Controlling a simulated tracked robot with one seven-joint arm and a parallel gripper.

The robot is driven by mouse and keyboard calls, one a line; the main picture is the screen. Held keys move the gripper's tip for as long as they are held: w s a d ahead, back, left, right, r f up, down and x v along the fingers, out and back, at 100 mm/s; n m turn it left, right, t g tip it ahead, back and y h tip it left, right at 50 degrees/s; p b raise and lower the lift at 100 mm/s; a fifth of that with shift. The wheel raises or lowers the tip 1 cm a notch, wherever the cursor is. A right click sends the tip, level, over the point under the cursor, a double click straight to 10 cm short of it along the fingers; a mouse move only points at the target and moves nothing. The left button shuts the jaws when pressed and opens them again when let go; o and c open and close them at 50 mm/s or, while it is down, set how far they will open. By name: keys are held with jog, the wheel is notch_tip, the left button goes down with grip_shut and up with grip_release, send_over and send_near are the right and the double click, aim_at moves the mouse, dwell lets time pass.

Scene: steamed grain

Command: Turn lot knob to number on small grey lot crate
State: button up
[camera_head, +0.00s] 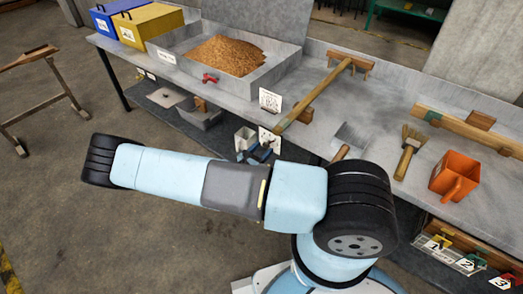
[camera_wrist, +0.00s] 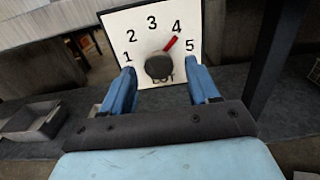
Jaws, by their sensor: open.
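The lot knob (camera_wrist: 158,67) is a dark round knob on a white panel (camera_wrist: 118,22) marked 1 to 5 and LOT. Its red pointer (camera_wrist: 171,43) points up and right, near the 4. My gripper (camera_wrist: 161,73) has its two blue fingers apart, one on each side of the knob, with gaps visible; contact is not visible. In the head view my gripper (camera_head: 257,153) is low at the bench front. A small grey crate (camera_head: 203,120) is on the lower shelf; a grey crate (camera_wrist: 40,122) also shows at left in the wrist view. No number is readable on it.
The grey bench (camera_head: 235,112) carries a large grain tray (camera_head: 265,75), blue (camera_head: 103,20) and yellow (camera_head: 150,27) boxes, a brush (camera_head: 408,150) and an orange scoop (camera_head: 455,175). Numbered tags hang at lower right. The floor at left is open, with a wooden stand (camera_head: 35,60).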

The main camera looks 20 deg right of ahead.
jog(key=shift+w+d, duration=0.15)
jog(key=shift+d, duration=0.1)
jog(key=shift+c, duration=0.2)
jog(key=c, duration=1)
jog(key=shift+n, duration=0.9)
jog(key=o, duration=1)
jog(key=shift+o, duration=0.2)
jog(key=v, duration=1.3)
jog(key=shift+s+a, duration=0.25)
jog(key=shift+a, duration=0.1)
